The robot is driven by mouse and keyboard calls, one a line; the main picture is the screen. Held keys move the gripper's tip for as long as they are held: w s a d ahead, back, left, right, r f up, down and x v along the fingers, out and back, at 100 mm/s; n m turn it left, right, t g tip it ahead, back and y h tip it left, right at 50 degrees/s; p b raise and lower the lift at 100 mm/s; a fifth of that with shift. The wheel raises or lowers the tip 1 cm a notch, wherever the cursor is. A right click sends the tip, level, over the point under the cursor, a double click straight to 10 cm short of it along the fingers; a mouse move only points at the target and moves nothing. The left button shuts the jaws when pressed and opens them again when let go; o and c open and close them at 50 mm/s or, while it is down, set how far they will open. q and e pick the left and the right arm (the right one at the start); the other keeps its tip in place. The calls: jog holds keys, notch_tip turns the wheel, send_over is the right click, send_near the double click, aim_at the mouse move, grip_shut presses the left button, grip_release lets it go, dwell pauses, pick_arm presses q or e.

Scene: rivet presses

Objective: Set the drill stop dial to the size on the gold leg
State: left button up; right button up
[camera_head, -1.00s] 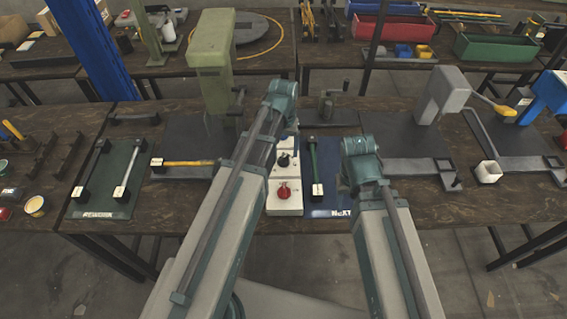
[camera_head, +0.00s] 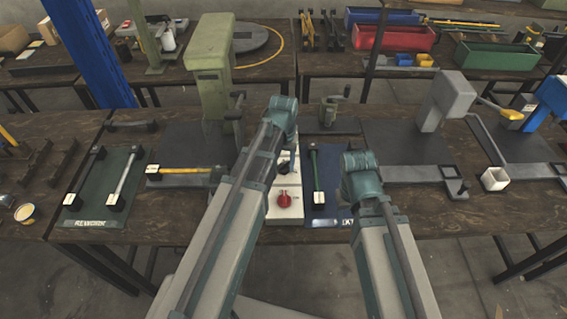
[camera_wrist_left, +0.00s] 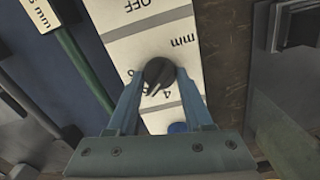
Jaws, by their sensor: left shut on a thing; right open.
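My left gripper (camera_wrist_left: 158,78) is shut on the black dial knob (camera_wrist_left: 157,71), one finger on each side. The dial sits on the white control panel (camera_head: 284,210). Printed "OFF", "mm" and the digits 4, 5 and 6 show around it in the left wrist view. The knob's pointer leans to the lower left there, near the 4 and 5; the exact setting is unclear. The gold leg (camera_head: 188,170) lies on the fixture left of the panel, with a white tag (camera_head: 153,169) too small to read. My right arm's jaws are hidden.
The green drill press (camera_head: 210,70) stands behind the gold leg.

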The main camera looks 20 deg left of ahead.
pick_arm(q)
grip_shut()
jog(key=shift+m, duration=0.3)
jog(key=m, duration=0.4)
jog(key=shift+m, duration=2.7)
jog(key=o, duration=1)
grip_release()
